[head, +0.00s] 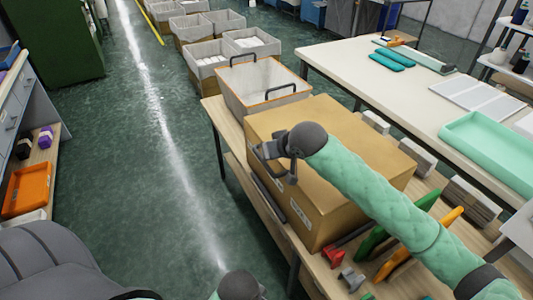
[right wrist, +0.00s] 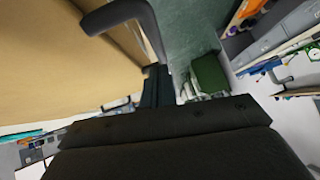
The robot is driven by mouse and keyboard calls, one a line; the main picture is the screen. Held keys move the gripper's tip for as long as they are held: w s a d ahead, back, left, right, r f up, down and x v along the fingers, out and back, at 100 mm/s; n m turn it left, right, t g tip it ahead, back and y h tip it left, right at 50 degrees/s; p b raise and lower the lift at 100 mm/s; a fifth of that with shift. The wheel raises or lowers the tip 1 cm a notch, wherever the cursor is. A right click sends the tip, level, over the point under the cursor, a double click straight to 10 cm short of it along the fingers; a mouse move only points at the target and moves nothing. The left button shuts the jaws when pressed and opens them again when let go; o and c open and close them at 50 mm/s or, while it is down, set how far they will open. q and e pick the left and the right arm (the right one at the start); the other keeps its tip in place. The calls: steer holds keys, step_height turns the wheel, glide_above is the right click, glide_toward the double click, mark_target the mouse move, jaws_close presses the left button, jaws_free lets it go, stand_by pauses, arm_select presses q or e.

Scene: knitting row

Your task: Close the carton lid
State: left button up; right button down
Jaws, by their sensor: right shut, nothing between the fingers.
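The carton (head: 355,130) is a large brown cardboard box on the wooden bench, with pale labels on its side. Its top looks flat and covered; I cannot tell whether the lid is fully down, as my right arm hides part of it. My right gripper (head: 272,152) is shut and empty, at the carton's upper left edge. I cannot tell whether it touches the cardboard. In the right wrist view the carton's tan surface (right wrist: 50,60) fills the upper left, beside a dark gripper finger. My left gripper is not in view; part of my left arm shows at the bottom.
A grey bin with orange-trimmed rim (head: 265,103) stands just behind the carton. Red, green and orange tools (head: 392,262) and grey blocks (head: 470,198) lie on the bench to the right. A white table (head: 420,90) stands beyond. The floor on the left is clear.

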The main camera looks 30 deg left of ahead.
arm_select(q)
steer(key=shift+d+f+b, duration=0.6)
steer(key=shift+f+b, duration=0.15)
arm_select(e)
steer(key=r+v, duration=0.1)
steer(key=v, duration=1)
steer(key=shift+w+a, duration=0.3)
steer(key=shift+a, duration=0.1)
